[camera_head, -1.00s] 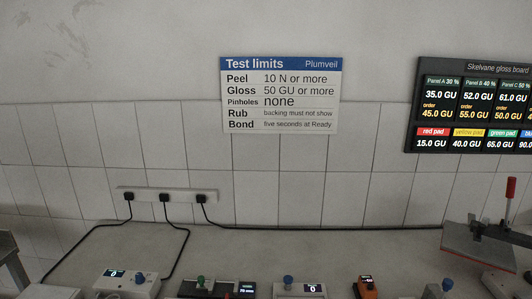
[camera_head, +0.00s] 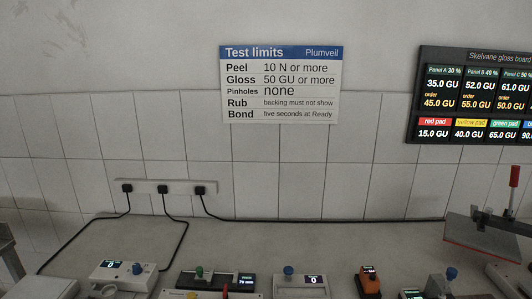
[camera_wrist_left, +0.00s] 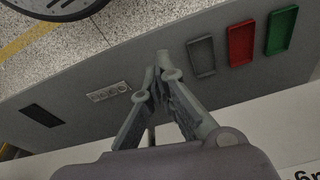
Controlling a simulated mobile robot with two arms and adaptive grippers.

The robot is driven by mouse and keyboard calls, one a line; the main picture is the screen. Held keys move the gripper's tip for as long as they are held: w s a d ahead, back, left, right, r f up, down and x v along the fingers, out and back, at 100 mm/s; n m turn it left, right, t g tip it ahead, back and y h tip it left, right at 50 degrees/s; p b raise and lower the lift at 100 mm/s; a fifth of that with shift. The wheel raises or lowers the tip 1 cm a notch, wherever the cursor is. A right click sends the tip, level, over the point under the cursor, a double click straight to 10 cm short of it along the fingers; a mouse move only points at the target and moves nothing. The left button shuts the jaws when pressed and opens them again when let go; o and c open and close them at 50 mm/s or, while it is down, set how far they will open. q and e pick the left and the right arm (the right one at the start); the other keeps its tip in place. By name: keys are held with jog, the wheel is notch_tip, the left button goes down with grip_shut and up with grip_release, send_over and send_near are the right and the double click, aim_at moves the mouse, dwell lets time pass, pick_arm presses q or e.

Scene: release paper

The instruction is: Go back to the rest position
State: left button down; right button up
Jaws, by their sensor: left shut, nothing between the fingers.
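My left gripper (camera_wrist_left: 160,72) shows in the left wrist view with its fingertips together and nothing between them. It is in front of a grey panel (camera_wrist_left: 75,95). No part of either arm shows in the head view. My right gripper is in neither view.
A wall sign (camera_head: 281,85) and a gloss board (camera_head: 475,95) hang behind. Red (camera_wrist_left: 241,43) and green (camera_wrist_left: 282,30) trays show in the wrist view.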

pick_arm(q)
jog(key=s+a+f+b, duration=0.1)
jog(key=s+f+b, duration=0.1)
jog(key=s+f, duration=0.7)
jog(key=s+a+f+g+b, duration=0.1)
jog(key=s+a+f+b, duration=0.1)
jog(key=s+f, duration=0.7)
notch_tip(320, 180, down, 8)
jog(key=shift+s+g+b, duration=0.15)
jog(key=shift+g+b, duration=0.15)
jog(key=shift+b, duration=0.25)
